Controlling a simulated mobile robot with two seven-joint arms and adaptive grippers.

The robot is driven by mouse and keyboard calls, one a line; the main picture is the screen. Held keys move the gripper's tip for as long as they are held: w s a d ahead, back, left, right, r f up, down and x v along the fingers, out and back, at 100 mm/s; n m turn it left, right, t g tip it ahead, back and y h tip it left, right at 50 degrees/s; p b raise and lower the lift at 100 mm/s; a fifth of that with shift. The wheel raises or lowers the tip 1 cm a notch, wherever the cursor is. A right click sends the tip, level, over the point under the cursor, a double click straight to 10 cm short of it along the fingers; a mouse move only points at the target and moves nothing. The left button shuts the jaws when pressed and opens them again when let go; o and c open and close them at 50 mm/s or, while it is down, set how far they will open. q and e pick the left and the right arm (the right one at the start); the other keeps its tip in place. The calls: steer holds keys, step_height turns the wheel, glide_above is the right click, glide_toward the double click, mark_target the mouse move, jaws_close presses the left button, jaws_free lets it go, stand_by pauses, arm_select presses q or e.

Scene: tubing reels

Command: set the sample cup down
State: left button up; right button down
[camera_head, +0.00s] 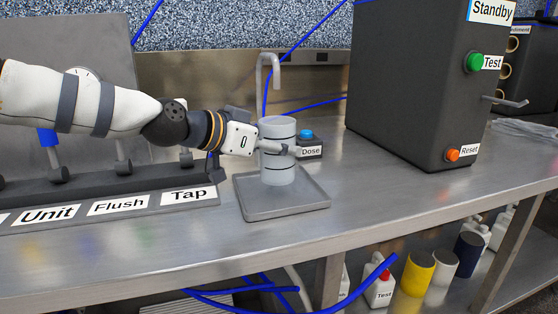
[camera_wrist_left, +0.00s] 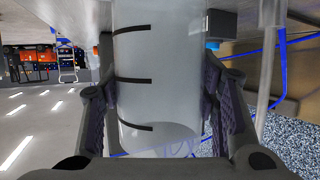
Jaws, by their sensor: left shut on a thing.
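The sample cup (camera_head: 278,168) is a clear grey cylinder with dark level marks. It is upright at the grey square tray (camera_head: 262,208), below the curved spout (camera_head: 268,62); I cannot tell whether its base touches the tray. My left gripper (camera_head: 280,149) comes in from the left and is shut around the cup's middle. In the left wrist view the cup (camera_wrist_left: 160,85) fills the space between the two finger pads. My right gripper is not in view.
A blue Dose button (camera_head: 306,134) stands just behind the cup. A dark Standby machine (camera_head: 405,85) with Test and Reset buttons is to the right. A panel labelled Unit, Flush and Tap (camera_head: 120,208) lies left. The steel bench (camera_head: 375,195) is clear right of the tray.

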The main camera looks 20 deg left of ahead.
mark_target(277, 159)
arm_select(q)
steer(key=shift+s+f, duration=0.1)
steer(key=shift+f, duration=1.4)
steer(key=o, duration=1.2)
steer(key=shift+f, duration=0.1)
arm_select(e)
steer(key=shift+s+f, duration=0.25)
arm_select(q)
steer(key=shift+r, duration=0.25)
steer(key=p+v, duration=0.3)
steer(key=v, duration=0.9)
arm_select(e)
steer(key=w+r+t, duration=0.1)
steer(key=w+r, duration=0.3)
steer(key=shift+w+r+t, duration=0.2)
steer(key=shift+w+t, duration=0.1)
